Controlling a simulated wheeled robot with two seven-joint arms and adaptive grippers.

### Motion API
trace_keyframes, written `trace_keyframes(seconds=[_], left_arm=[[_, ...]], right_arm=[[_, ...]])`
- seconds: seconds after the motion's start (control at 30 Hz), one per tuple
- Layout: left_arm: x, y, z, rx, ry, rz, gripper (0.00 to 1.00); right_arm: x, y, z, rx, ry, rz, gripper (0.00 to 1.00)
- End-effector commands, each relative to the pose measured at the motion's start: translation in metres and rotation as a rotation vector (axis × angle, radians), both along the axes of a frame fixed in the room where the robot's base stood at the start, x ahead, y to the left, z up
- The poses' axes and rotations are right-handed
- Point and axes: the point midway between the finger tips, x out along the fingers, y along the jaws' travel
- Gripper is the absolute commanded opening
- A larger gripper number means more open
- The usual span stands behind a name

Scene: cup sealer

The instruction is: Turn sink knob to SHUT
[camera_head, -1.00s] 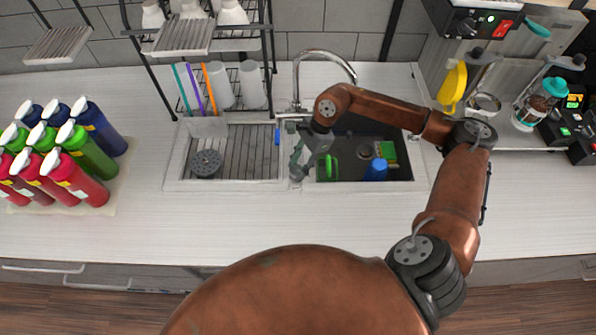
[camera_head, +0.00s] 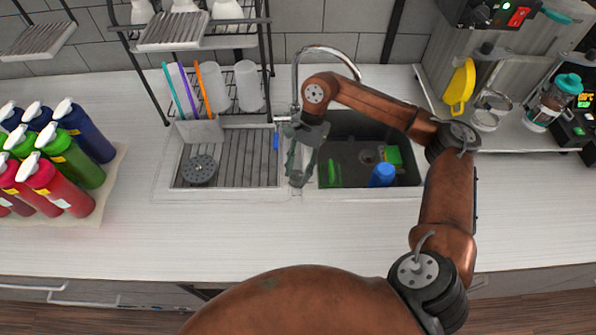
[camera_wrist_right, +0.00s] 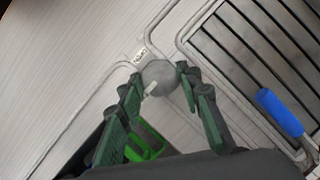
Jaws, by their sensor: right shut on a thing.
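The sink knob (camera_wrist_right: 162,79) is a round grey disc with a short white pointer, in the wrist view. A small label (camera_wrist_right: 139,57) sits at its far edge; its word is too small to read surely. In the head view the knob is small and mostly hidden at the front of the strip between the two basins. My right gripper (camera_wrist_right: 161,80) has its green-grey fingers on either side of the knob and is shut on it. In the head view the right gripper (camera_head: 300,172) points down at that strip. My left gripper is not in view.
The dark right basin (camera_head: 345,135) holds a blue item (camera_head: 383,175), a green sponge (camera_head: 393,155) and a green object. The tall faucet (camera_head: 328,50) stands behind my right wrist. Several coloured bottles (camera_head: 60,155) stand at left. The counter front is clear.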

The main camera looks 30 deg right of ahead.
Motion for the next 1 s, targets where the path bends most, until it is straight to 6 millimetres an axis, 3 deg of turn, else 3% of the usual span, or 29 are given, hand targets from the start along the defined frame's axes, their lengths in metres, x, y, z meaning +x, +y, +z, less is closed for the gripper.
trace_keyframes(seconds=[0.3, 0.33, 0.57, 0.87, 1.0], left_arm=[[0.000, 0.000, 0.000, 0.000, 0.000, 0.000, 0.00], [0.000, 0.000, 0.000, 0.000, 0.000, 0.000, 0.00], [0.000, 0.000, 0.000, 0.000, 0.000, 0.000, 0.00], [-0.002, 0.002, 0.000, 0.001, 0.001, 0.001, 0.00], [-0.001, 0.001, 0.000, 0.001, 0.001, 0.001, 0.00]], right_arm=[[-0.001, 0.000, -0.002, -0.001, 0.003, 0.005, 0.08], [-0.001, 0.000, -0.002, -0.001, 0.003, 0.005, 0.33], [-0.001, 0.000, -0.001, -0.001, 0.002, 0.003, 0.49], [0.000, 0.000, 0.000, 0.000, 0.000, 0.001, 0.50], [0.003, -0.004, 0.011, -0.002, -0.001, 0.001, 0.50]])
